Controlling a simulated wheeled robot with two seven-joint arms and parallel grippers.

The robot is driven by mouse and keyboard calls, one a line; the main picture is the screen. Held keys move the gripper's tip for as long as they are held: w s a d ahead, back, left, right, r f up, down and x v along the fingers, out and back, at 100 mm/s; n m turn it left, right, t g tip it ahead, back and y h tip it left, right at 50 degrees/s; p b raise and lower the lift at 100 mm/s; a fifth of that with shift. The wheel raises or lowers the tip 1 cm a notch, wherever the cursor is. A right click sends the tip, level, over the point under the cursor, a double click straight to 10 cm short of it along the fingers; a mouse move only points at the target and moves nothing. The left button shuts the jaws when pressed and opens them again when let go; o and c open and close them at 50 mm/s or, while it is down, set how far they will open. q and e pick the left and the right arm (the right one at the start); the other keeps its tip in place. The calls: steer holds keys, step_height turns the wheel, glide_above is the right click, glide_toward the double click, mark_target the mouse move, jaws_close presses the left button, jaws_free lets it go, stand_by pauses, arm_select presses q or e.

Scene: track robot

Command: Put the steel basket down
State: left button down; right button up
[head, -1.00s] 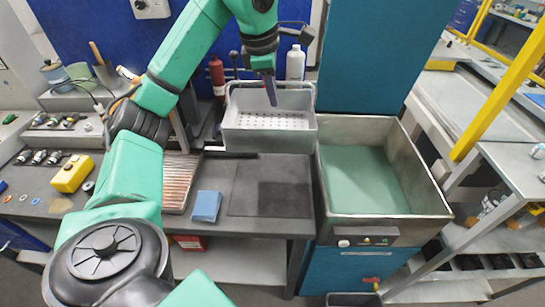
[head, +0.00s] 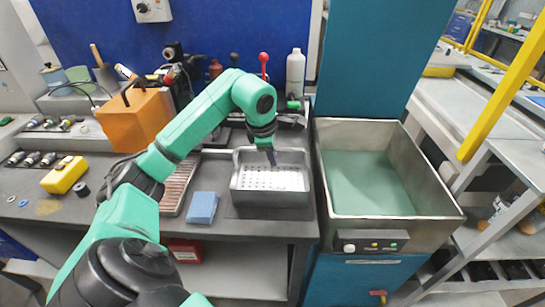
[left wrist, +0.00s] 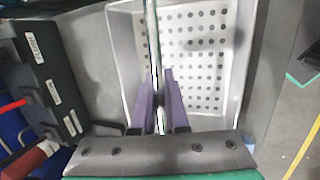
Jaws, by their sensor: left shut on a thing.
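The steel basket (head: 272,202), an open grey box with a perforated floor, is over the bench's dark mat (head: 256,213). It looks level and at or very near the mat; I cannot tell whether its underside touches. My left gripper (head: 272,161) reaches into its outline from above. In the left wrist view the basket (left wrist: 195,65) lies beneath the purple fingers of the gripper (left wrist: 160,88), which are shut on the basket's thin handle bar (left wrist: 151,35). My right gripper is not in view.
A green-floored steel basin (head: 370,180) stands right of the bench. A blue block (head: 202,207) and a ribbed wooden tray (head: 178,190) lie left of the basket. A white bottle (head: 295,75), a red-knobbed lever (head: 263,62) and an orange box (head: 135,120) stand behind.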

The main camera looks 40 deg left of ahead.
arm_select(q)
steer(key=c, duration=0.9)
jaws_free()
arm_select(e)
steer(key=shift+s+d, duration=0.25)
arm_select(q)
steer(key=shift+r, duration=0.1)
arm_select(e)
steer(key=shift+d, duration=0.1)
arm_select(q)
steer(key=v, duration=1.1)
steer(key=shift+s+r+p, duration=0.1)
steer(key=shift+r+p, duration=0.3)
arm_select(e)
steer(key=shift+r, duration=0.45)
arm_select(q)
steer(key=shift+d, duration=0.1)
